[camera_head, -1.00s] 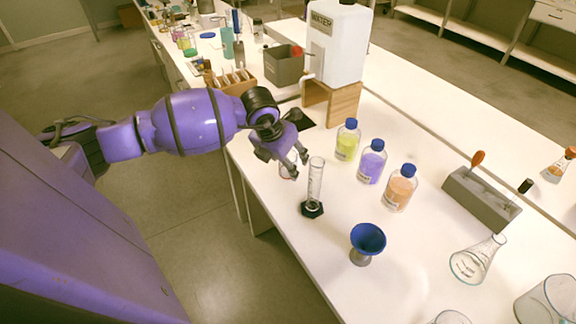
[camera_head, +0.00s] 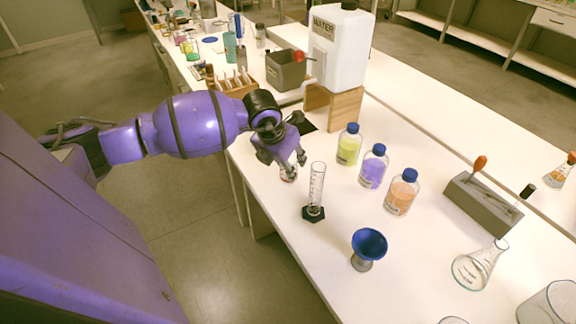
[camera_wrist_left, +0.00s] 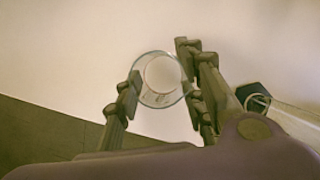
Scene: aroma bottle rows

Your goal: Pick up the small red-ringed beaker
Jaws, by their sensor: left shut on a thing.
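The small beaker (camera_head: 288,175) is clear glass with a trace of red and stands near the left edge of the white bench, partly hidden by my fingers. In the left wrist view the beaker (camera_wrist_left: 163,76) shows from above as a round glass rim between the fingers. My left gripper (camera_head: 291,163) is shut on it, with fingers on both sides; the gripper also shows in the left wrist view (camera_wrist_left: 162,92). I cannot tell whether the beaker's base touches the bench. My right gripper is not in view.
A graduated cylinder (camera_head: 317,185) stands close to the right of the gripper. A blue funnel (camera_head: 369,243) is nearer, and yellow (camera_head: 348,148), purple (camera_head: 373,170) and orange (camera_head: 402,195) bottles stand to the right. A water tank (camera_head: 338,50) on a wooden stand (camera_head: 344,108) is behind.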

